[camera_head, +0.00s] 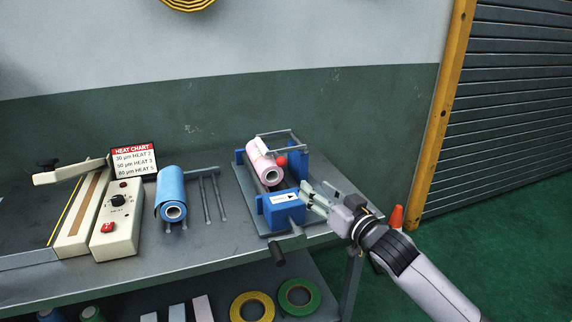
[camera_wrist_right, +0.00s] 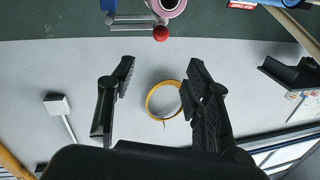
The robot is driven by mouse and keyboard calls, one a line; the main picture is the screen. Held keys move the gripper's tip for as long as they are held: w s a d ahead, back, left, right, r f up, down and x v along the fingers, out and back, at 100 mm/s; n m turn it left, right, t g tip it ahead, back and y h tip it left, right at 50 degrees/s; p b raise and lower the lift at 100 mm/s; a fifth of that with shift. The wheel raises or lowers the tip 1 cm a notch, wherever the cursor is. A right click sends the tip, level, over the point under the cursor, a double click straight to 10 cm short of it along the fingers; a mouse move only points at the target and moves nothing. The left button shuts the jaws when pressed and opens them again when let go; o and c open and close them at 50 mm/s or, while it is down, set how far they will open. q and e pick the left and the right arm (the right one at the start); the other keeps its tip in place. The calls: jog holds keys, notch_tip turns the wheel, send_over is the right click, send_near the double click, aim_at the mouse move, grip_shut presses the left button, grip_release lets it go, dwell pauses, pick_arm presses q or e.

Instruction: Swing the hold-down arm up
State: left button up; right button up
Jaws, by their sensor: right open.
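The film stand (camera_head: 282,211) is blue and stands at the right end of the grey bench. A pink film roll (camera_head: 264,163) lies across it. The grey hold-down arm (camera_head: 279,135) is a bar frame over the roll, with a red ball knob (camera_head: 281,161) near the roll's right side. My right gripper (camera_head: 309,200) is open and empty, at the stand's front right, below and right of the knob. In the right wrist view, the knob (camera_wrist_right: 161,33) shows beyond the open fingers (camera_wrist_right: 161,72), apart from them. My left gripper is not in view.
A blue roll (camera_head: 172,194) and a heat sealer (camera_head: 117,219) sit on the bench (camera_head: 205,245) to the left, below a heat chart (camera_head: 134,160). An orange cone (camera_head: 397,216) stands behind my right arm. Tape rolls (camera_head: 299,297) lie on the lower shelf.

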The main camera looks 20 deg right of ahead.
aim_at(285, 164)
jog(key=p+x, duration=0.1)
jog(key=x, duration=1.5)
jog(key=shift+a+f, duration=0.1)
jog(key=shift+a, duration=0.05)
jog(key=shift+c, duration=0.3)
grip_shut()
